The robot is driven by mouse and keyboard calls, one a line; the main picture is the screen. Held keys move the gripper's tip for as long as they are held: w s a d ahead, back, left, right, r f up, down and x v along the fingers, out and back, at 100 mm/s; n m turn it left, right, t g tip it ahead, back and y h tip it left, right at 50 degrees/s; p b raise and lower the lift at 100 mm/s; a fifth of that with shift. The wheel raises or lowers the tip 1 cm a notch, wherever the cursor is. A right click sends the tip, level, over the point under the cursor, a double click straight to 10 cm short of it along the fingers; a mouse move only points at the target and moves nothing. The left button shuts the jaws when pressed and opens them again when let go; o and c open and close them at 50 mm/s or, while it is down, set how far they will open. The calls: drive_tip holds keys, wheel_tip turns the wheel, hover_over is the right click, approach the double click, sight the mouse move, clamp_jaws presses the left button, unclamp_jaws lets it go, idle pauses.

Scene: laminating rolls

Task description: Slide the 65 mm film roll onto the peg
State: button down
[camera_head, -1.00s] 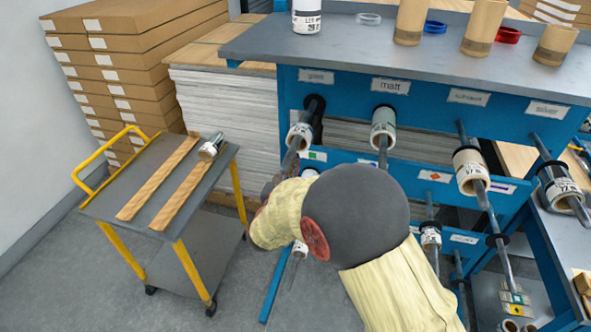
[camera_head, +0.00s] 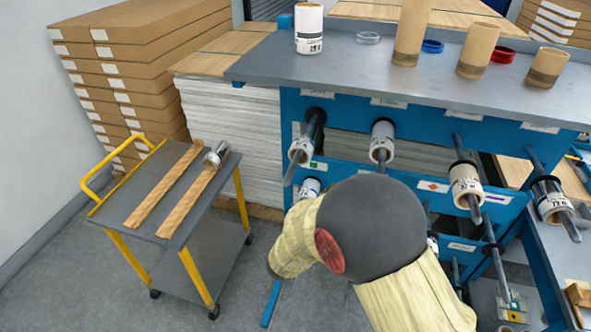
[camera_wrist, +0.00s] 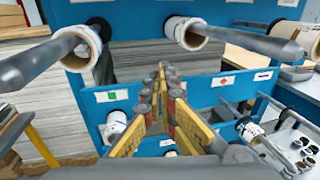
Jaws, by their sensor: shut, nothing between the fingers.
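Several film rolls sit on the pegs of the blue rack (camera_head: 345,118); their labels are too small for me to tell which is the 65 mm roll. A white-wrapped roll (camera_head: 301,150) is on the upper left peg (camera_head: 290,174), and it shows large at the left in the wrist view (camera_wrist: 78,47). Another roll (camera_head: 382,140) is on the peg to its right. A lower roll (camera_head: 310,187) is partly covered by my arm. My gripper (camera_wrist: 164,85) is shut and empty, below and between the two upper pegs in the wrist view. My arm hides it in the head view.
A cart (camera_head: 165,190) at left holds two wooden strips and a silvery roll (camera_head: 216,154). A labelled white roll (camera_head: 309,28) and brown cores (camera_head: 478,50) stand on the rack top. More loaded pegs (camera_head: 467,185) stick out at right. Floor between cart and rack is mostly clear.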

drive_tip(key=s+d+f+m+g+p, duration=0.4)
drive_tip(key=s+d+f+g, duration=0.6)
drive_tip(key=d+f, duration=0.45)
drive_tip(key=s+a+f+m+g+y+p, duration=0.2)
drive_tip(key=s+a+f+m+g+y, duration=0.1)
drive_tip(key=s+a+f+y, duration=0.7)
drive_tip(key=w+a+r+m+t+y+p, duration=0.1)
drive_tip(key=w+a+r+t+y, duration=0.4)
drive_tip(key=w+a, duration=0.5)
drive_tip(key=w+r+n+t+y, duration=0.1)
drive_tip(key=w+r+t, duration=0.35)
drive_tip(key=r, duration=0.45)
drive_tip(key=w+r+t+y, duration=0.1)
drive_tip(key=w+r+t, duration=0.35)
drive_tip(key=r, duration=0.55)
drive_tip(key=w+d+x, duration=0.1)
drive_tip(key=d+x, duration=0.1)
drive_tip(key=x, duration=1)
drive_tip(key=shift+t, duration=0.3)
